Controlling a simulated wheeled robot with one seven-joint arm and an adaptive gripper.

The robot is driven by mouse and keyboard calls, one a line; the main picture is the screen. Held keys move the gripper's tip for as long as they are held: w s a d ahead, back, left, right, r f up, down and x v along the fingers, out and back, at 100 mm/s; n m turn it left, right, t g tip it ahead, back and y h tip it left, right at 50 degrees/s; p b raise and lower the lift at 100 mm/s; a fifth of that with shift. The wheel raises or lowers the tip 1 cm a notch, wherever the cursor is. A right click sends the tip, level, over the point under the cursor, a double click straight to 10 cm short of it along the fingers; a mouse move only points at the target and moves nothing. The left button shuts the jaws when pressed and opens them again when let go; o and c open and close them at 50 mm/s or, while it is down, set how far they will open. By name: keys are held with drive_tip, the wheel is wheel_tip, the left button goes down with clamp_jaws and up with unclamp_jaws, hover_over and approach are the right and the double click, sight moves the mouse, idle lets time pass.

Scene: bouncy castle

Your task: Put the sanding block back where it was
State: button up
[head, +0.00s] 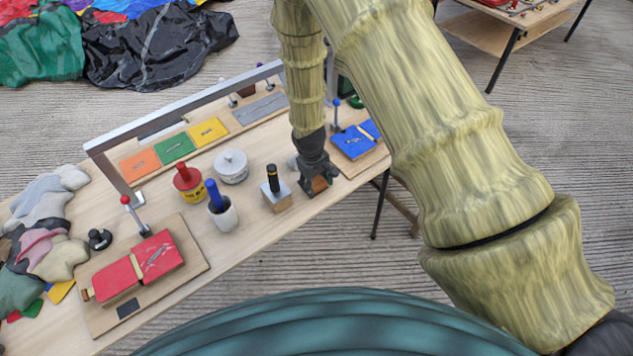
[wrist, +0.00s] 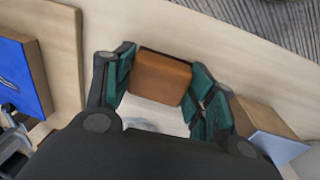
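The sanding block, which I take to be the brown block (wrist: 160,77), sits between my fingertips in the wrist view. Its sides appear to touch both finger pads. In the head view it shows as a small brown patch (head: 318,184) under my gripper (head: 317,182), near the front edge of the table. My gripper (wrist: 162,82) points down and looks shut on the block. I cannot tell whether the block rests on the table or hangs just above it.
A wooden block with a grey top and black handle (head: 277,195) stands close left of my gripper. A board with blue patches (head: 352,142) lies right. A white cup (head: 223,215), red-topped tin (head: 188,184) and lidded white pot (head: 231,166) stand left. A metal rail (head: 190,105) runs behind.

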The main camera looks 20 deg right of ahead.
drive_tip(key=o, duration=0.3)
drive_tip(key=shift+a+r+b, duration=0.65)
drive_tip(key=shift+r+b, duration=1)
drive_tip(key=shift+r, duration=4.45)
drive_tip(key=s+d+f+m+y, duration=0.1)
drive_tip(key=s+d+f+m, duration=0.1)
drive_tip(key=s+f, duration=1.5)
drive_tip(key=s+d+f, duration=0.1)
drive_tip(key=s+f, duration=0.1)
drive_tip(key=s, duration=0.4)
drive_tip(key=s+d+f+m, duration=0.1)
drive_tip(key=s+f, duration=0.1)
drive_tip(key=s, duration=0.4)
drive_tip(key=s+f+m, duration=0.1)
drive_tip(key=s+f, duration=0.1)
drive_tip(key=s, duration=0.5)
drive_tip(key=shift+d+f+g, duration=0.3)
drive_tip(key=shift+d, duration=0.1)
